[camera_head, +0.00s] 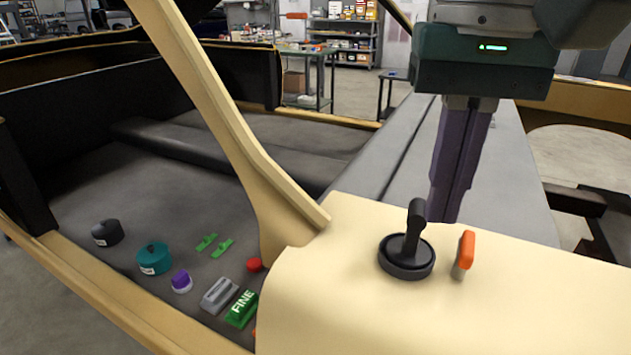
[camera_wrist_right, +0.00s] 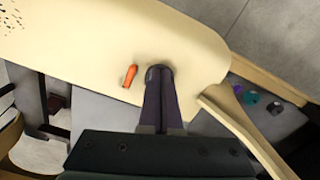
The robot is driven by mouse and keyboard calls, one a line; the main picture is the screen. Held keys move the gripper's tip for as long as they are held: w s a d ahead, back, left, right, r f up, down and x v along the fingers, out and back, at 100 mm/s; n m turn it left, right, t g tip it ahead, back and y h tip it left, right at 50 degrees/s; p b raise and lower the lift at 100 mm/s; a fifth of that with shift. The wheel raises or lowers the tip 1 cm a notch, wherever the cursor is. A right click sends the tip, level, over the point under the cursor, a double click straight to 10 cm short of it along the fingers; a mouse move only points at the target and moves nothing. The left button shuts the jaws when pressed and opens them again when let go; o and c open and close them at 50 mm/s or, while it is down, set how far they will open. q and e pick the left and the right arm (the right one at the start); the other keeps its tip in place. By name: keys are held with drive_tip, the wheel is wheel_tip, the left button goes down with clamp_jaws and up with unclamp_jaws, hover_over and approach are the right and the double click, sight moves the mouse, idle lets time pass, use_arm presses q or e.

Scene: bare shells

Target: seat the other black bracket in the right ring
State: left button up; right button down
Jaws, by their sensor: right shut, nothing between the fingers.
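A black round-based piece with an upright handle (camera_head: 407,256) stands on the cream body panel (camera_head: 340,290); I cannot tell whether it is a bracket, a ring or both. A short orange upright piece (camera_head: 465,252) stands just right of it and also shows in the right wrist view (camera_wrist_right: 129,76). My right gripper (camera_head: 443,212) points down, shut and empty, its purple fingertips just behind the black piece. In the right wrist view my fingers (camera_wrist_right: 160,80) hide most of the black piece. No separate second bracket or right ring can be made out. My left gripper is out of view.
On the dark floor of the shell lie a black pot (camera_head: 107,232), a teal pot (camera_head: 153,258), a purple-capped jar (camera_head: 181,281), a grey block (camera_head: 219,295), a green FINE block (camera_head: 241,309) and small green and red pieces. A cream pillar (camera_head: 215,110) rises left of my right arm.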

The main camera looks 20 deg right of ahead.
sight(413, 232)
drive_tip(key=f+p, duration=0.1)
drive_tip(key=f, duration=0.7)
drive_tip(key=shift+s+f+p, duration=0.2)
drive_tip(key=shift+f+p, duration=0.15)
drive_tip(key=shift+p, duration=0.05)
drive_tip(key=w, duration=0.1)
drive_tip(key=w+d+p, duration=0.1)
drive_tip(key=w, duration=0.1)
drive_tip(key=shift+d, duration=0.2)
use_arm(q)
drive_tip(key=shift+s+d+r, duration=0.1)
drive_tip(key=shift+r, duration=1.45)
use_arm(e)
drive_tip(key=shift+w+d+f, duration=0.1)
drive_tip(key=shift+w+d, duration=0.15)
drive_tip(key=shift+w, duration=0.1)
